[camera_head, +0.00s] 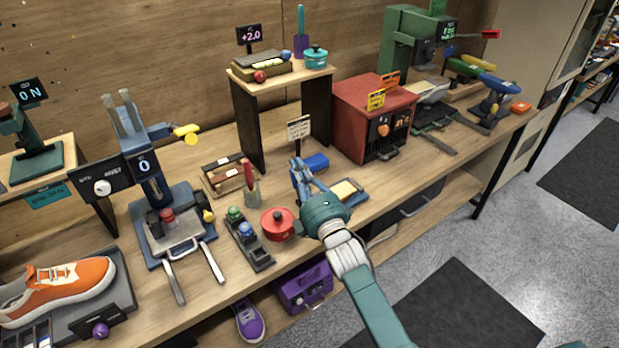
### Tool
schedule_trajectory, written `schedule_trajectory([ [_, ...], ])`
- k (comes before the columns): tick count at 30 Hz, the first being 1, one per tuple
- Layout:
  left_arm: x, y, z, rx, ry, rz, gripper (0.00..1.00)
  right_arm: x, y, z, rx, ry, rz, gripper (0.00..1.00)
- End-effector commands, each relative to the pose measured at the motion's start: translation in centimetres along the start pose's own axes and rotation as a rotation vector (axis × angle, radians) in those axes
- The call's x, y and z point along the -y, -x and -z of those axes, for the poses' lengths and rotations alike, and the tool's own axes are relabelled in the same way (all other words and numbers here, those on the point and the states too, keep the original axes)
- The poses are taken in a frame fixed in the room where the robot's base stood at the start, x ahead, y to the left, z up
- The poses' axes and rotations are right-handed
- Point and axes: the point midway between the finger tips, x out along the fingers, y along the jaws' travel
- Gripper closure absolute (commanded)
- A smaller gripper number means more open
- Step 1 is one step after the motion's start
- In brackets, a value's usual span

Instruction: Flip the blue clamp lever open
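The blue clamp lever (501,86) is at the right end of the workbench, on a dark blue clamp base (486,108).
Open floor lies in front of the bench.

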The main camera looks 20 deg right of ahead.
Motion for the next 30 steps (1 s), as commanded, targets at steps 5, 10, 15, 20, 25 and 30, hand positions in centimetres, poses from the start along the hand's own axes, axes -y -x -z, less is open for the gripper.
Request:
schedule_trajectory([
  [5,-0.2,-0.4,-2.1,0.027,0.000,-0.003,0.60,-1.7,2.4,0.1,0.000,0.002,0.001,1.00],
  [10,0.0,-0.9,0.2,-0.001,0.001,0.000,0.60,-3.7,4.6,0.3,0.000,0.002,0.000,1.00],
  [15,0.1,-1.1,2.9,-0.042,0.002,0.002,0.60,-4.9,6.0,0.4,0.000,0.002,0.002,1.00],
  [20,0.0,-1.1,1.9,-0.026,0.002,0.000,0.60,-5.3,6.4,0.4,0.000,0.000,0.001,1.00],
  [25,-0.3,-1.1,0.1,-0.001,0.002,-0.003,0.60,-5.4,6.4,0.4,0.000,0.000,0.001,1.00],
  [30,-0.3,-1.1,-0.1,0.001,0.001,-0.003,0.60,-5.4,6.4,0.4,0.000,0.001,0.002,1.00],
])
